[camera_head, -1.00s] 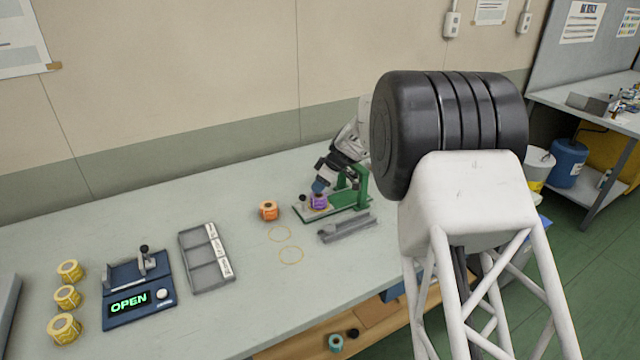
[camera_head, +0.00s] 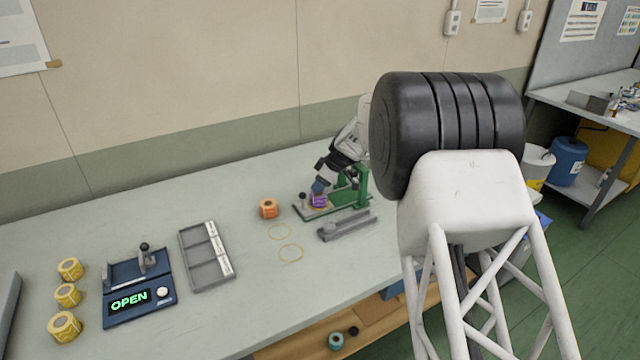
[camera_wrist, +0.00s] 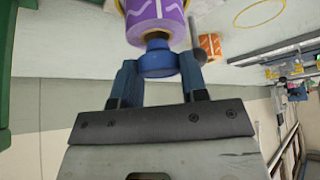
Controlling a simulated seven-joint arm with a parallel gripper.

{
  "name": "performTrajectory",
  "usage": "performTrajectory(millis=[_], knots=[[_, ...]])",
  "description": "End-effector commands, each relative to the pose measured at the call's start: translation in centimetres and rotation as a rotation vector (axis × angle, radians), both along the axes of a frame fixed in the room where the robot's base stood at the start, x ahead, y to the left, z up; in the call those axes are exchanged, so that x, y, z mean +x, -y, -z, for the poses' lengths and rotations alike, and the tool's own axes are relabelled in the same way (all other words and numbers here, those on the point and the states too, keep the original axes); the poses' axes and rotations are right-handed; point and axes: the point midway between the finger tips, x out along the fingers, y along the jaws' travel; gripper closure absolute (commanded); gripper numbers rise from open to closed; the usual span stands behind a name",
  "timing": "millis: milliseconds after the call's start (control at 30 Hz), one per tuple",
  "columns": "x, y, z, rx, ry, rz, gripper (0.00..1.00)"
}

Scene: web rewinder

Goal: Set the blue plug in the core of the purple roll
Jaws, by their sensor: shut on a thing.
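The purple roll (camera_head: 319,202) stands on the green fixture (camera_head: 361,186) at the back of the bench. It also shows at the top of the wrist view (camera_wrist: 155,22). My gripper (camera_wrist: 159,68) is shut on the blue plug (camera_wrist: 157,61), with one blue finger on each side of it. The plug's dark, narrower end points at the roll's end face, at the core. How far this end is inside the core cannot be told. In the head view my gripper (camera_head: 319,186) is just above the roll, and the plug is hard to make out there.
An orange roll (camera_head: 268,208) stands left of the fixture. A grey rail (camera_head: 346,227) lies in front of it. A grey tray (camera_head: 207,257), a blue device reading OPEN (camera_head: 139,285) and yellow rolls (camera_head: 67,296) are further left. Bench with two yellow rings is clear between.

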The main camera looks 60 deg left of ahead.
Motion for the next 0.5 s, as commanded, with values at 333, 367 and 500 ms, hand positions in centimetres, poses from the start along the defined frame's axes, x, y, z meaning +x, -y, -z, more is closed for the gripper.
performTrajectory(millis=[333,367,500], knots=[[-0.01,0.02,0.57,-0.001,-0.001,0.0,0.77],[0.0,0.02,0.61,-0.001,-0.001,0.0,0.77],[0.0,0.01,0.65,0.0,0.0,0.0,0.77]])
